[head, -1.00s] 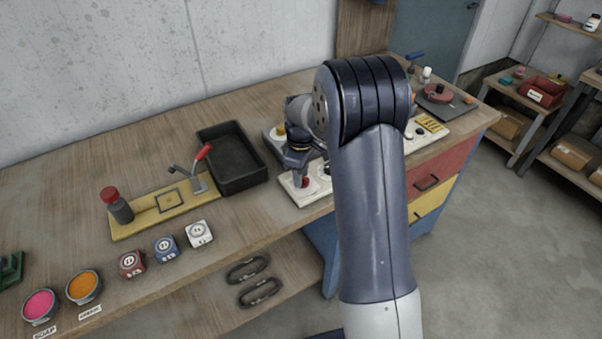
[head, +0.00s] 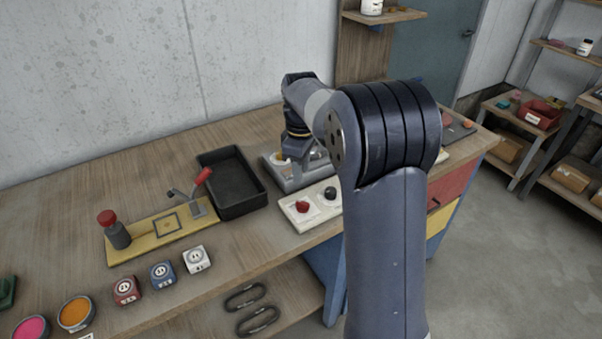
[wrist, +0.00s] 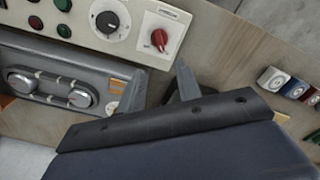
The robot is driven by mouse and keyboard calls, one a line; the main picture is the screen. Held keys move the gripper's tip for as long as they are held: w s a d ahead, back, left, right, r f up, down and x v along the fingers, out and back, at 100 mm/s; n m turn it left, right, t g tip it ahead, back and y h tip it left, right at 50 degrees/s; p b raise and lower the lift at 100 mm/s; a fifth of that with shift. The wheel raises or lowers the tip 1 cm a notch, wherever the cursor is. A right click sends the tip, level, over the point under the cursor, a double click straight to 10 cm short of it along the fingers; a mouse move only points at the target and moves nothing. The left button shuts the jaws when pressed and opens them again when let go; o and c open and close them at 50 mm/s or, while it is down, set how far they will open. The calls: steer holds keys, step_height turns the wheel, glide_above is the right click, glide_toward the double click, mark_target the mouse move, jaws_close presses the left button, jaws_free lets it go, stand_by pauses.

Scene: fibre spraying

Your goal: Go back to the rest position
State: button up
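My gripper (wrist: 160,82) shows in the wrist view with its two dark fingers apart and bare wood between them. It holds nothing. In the head view the wrist end of my arm (head: 298,140) is raised over the grey machine at the back of the bench, and the fingertips are hard to make out. The white control panel (head: 289,207) lies in front, with a red knob (head: 303,206) and a black dial (head: 330,193). In the wrist view the red knob (wrist: 160,38) is beyond the fingers, clear of them.
The grey machine (wrist: 30,62) with round knobs is close on the left of the wrist view. A black tray (head: 232,185), a yellow plate (head: 150,240) with a red-handled lever, and red, blue and white timers (head: 162,275) stand left on the wooden bench. Open bench lies behind them.

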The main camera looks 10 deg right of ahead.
mark_target(301, 201)
steer(key=shift+f, duration=0.15)
step_height(301, 201, down, 11)
steer(key=shift+r+p, duration=0.15)
steer(key=shift+p, duration=0.5)
steer(key=shift+m, duration=0.9)
